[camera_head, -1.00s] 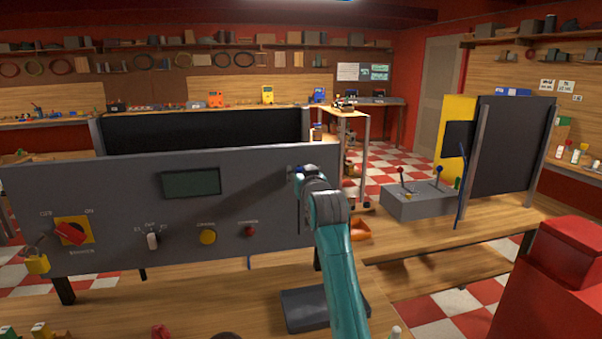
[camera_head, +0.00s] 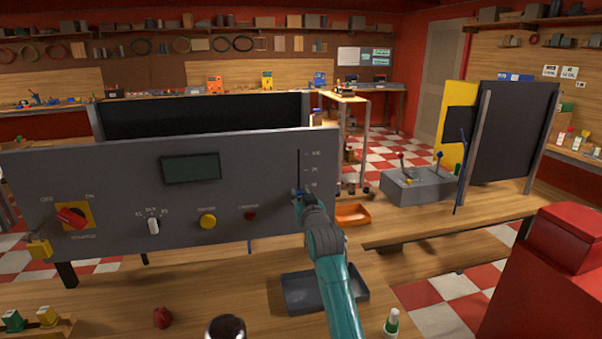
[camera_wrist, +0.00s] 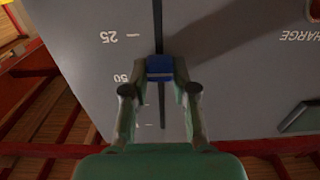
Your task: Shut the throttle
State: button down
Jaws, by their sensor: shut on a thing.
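The throttle is a slider with a blue knob (camera_wrist: 160,68) in a dark vertical slot (camera_head: 299,168) at the right end of the grey control panel (camera_head: 110,190). My gripper (camera_head: 299,194) is at the lower part of the slot. In the wrist view my gripper (camera_wrist: 160,82) is shut on the knob, one finger on each side. The scale appears upside down there, and the knob sits between the 50 and 25 marks, past 50 toward 25. In the head view my gripper hides the knob and the lower slot.
The panel also bears a display (camera_head: 191,167), a red rotary switch (camera_head: 71,217), a white selector (camera_head: 153,226), a yellow button (camera_head: 208,221) and a red button (camera_head: 250,215). A dark tray (camera_head: 350,283) and an orange tray (camera_head: 353,214) lie near my arm. A lever box (camera_head: 418,188) stands right.

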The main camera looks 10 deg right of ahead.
notch_tip(320, 180, down, 8)
jog(key=shift+f, duration=0.35)
jog(key=c, duration=0.9)
grip_release()
jog(key=shift+s, duration=0.1)
jog(key=s, duration=1.1)
jog(key=shift+s, duration=0.4)
